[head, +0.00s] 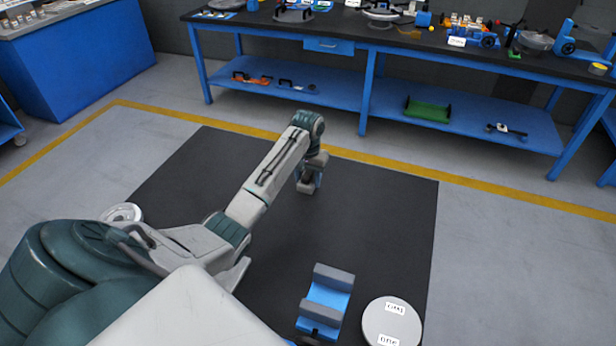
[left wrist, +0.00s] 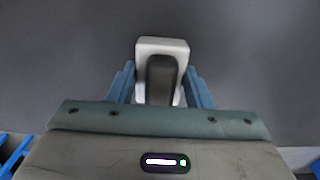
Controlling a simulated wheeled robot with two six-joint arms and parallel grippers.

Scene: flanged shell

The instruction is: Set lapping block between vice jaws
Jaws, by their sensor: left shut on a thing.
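My left gripper (head: 308,186) hangs over the dark floor mat at the far end of my outstretched left arm. In the left wrist view its blue fingers (left wrist: 161,90) are shut on a pale block with a dark middle, which I take to be the lapping block (left wrist: 162,45). In the head view the block is too small and covered to make out clearly. The vice (head: 328,298), blue with two grey jaws, stands near the bottom of the head view, well apart from the gripper. The gap between its jaws looks empty. My right gripper is not in view.
A grey round disc (head: 391,324) with white labels lies right of the vice. A blue workbench (head: 350,42) with tools on top and a lower shelf runs along the back. A green item (head: 428,110) lies on that shelf. The mat between gripper and vice is clear.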

